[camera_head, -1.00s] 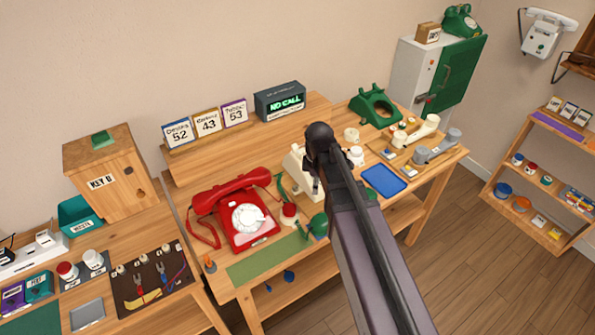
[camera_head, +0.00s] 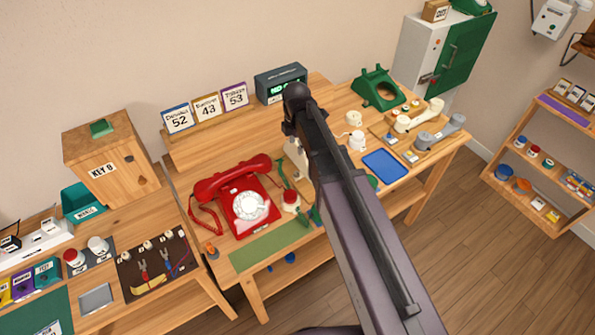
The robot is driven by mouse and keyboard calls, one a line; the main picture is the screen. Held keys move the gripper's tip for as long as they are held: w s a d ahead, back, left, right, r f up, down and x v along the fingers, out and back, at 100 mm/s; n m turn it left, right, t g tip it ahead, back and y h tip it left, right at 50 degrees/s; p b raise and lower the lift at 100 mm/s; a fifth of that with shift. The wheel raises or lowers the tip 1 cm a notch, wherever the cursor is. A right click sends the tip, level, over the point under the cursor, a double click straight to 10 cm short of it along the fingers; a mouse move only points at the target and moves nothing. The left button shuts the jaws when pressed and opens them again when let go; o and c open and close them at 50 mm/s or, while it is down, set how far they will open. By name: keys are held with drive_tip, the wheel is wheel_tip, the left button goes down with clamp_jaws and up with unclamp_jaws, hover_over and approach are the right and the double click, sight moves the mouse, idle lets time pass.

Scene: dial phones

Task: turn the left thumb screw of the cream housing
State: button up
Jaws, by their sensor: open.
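The cream housing (camera_head: 297,160) stands on the middle workbench, right of the red dial phone. My arm (camera_head: 350,210) crosses in front of it, so only a narrow cream strip shows at the arm's left edge. Its thumb screws are hidden, and I cannot make out the left one. A dark joint of my arm is above and behind the housing in the picture. My gripper is hidden behind the arm, so its relation to the housing does not show.
The red dial phone (camera_head: 240,195) is close on the left. A red-topped jar (camera_head: 290,200) stands in front. A blue tray (camera_head: 385,167), cream and grey handsets and a green phone body (camera_head: 377,88) are on the right. The green mat (camera_head: 268,246) is bare.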

sight(297, 172)
drive_tip(key=shift+f, duration=0.15)
wheel_tip(297, 172, down, 14)
drive_tip(key=b, duration=1.3)
drive_tip(key=shift+r+b, duration=0.25)
drive_tip(key=shift+b, duration=0.05)
clamp_jaws()
